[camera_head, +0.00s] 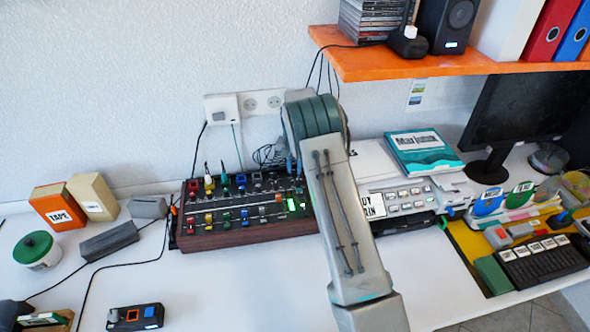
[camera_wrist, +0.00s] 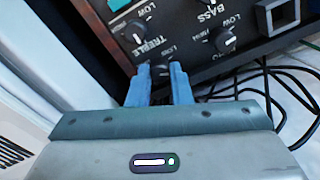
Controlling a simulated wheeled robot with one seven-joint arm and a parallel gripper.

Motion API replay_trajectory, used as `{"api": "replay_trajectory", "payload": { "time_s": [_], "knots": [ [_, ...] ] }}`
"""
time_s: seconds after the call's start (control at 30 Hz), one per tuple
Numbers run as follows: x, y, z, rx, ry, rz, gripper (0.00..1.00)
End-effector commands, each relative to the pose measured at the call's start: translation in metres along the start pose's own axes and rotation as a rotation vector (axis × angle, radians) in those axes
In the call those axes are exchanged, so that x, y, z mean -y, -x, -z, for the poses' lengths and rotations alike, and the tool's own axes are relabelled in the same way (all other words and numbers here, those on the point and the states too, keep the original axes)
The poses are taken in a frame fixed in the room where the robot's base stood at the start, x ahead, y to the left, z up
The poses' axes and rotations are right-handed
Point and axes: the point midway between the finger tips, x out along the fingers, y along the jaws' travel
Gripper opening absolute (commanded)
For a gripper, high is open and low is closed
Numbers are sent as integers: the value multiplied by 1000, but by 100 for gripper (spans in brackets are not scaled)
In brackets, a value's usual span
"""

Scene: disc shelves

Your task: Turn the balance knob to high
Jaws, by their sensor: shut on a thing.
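The mixer (camera_head: 272,228) is a dark console with wooden sides, standing on the white table and covered with knobs and sliders. In the wrist view its black panel shows dark knobs with white marks and the words TREBLE, BASS and LOW. My gripper (camera_wrist: 162,78) is shut on a small dark knob (camera_wrist: 161,71), with one blue finger on each side of it. The label by this knob is partly covered, and I cannot read it or tell where the knob points. In the head view my gripper (camera_head: 294,168) is at the mixer's back right, mostly behind my arm.
An orange shelf (camera_head: 395,64) overhangs the back right. A keyboard-like device (camera_head: 405,195) stands right of the mixer. Loose black cables (camera_wrist: 285,85) lie beside the mixer in the wrist view. The table's front middle is clear.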

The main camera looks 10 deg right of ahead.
Motion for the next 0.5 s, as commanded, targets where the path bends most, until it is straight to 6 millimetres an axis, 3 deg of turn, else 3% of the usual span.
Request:
{"api": "replay_trajectory", "payload": {
  "time_s": [0.5],
  "knots": [
    [0, 1, 0, -2, -199, 1, 0]
  ]
}}
